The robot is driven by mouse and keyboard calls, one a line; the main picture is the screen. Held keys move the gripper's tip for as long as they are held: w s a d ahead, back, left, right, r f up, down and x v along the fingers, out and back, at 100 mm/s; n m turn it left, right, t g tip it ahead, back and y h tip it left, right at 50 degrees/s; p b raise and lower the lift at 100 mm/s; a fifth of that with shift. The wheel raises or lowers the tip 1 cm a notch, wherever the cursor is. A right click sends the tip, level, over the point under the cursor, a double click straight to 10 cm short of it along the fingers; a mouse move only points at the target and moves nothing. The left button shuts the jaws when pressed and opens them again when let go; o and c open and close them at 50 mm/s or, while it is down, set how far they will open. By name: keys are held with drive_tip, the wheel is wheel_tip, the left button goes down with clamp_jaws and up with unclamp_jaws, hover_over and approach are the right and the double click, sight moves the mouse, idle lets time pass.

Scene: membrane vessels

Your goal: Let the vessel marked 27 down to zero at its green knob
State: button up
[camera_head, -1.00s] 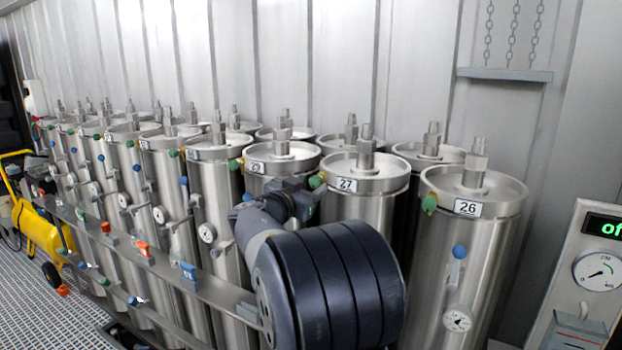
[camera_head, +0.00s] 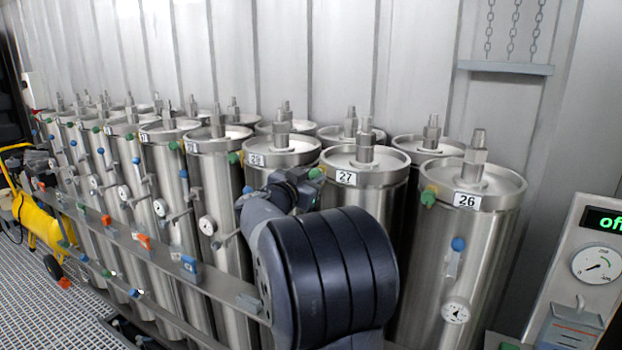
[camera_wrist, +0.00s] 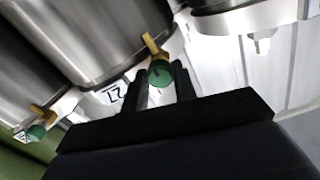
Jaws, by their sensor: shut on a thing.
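The vessel marked 27 (camera_head: 368,170) is a steel cylinder with a white 27 label below its rim. My arm hides most of its lower front. Its green knob (camera_head: 316,173) sits left of the label. In the wrist view the green knob (camera_wrist: 160,73) lies between the two dark fingertips, with a yellow part behind it. The vessel (camera_wrist: 95,35) fills the upper left there, its label seen upside down. My gripper (camera_wrist: 160,84) is shut on the green knob. In the head view my gripper (camera_head: 305,180) is partly hidden by my wrist. The vessel's gauge is hidden.
The vessel marked 26 (camera_head: 455,260) stands close on the right, with its own green knob (camera_head: 428,198). More vessels stand in a row to the left, behind a metal rail (camera_head: 215,285) with coloured valves. A panel reading "off" (camera_head: 600,250) is at the right edge.

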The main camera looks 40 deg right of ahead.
drive_tip(key=shift+f+n+b, duration=0.1)
drive_tip(key=shift+n+b, duration=0.2)
drive_tip(key=shift+b, duration=0.3)
drive_tip(key=shift+f+n+b, duration=0.15)
drive_tip(key=shift+n+b, duration=0.45)
drive_tip(key=shift+b, duration=0.3)
drive_tip(key=shift+n+b, duration=0.7)
drive_tip(key=shift+b, duration=0.35)
drive_tip(key=n+b, duration=0.2)
drive_tip(key=shift+n, duration=0.4)
drive_tip(key=n+b, duration=0.2)
drive_tip(key=n, duration=0.1)
drive_tip(key=shift+n, duration=0.3)
drive_tip(key=n, duration=0.6)
drive_tip(key=shift+r+b, duration=0.3)
drive_tip(key=n+p, duration=0.1)
drive_tip(key=n, duration=0.4)
drive_tip(key=shift+n, duration=0.4)
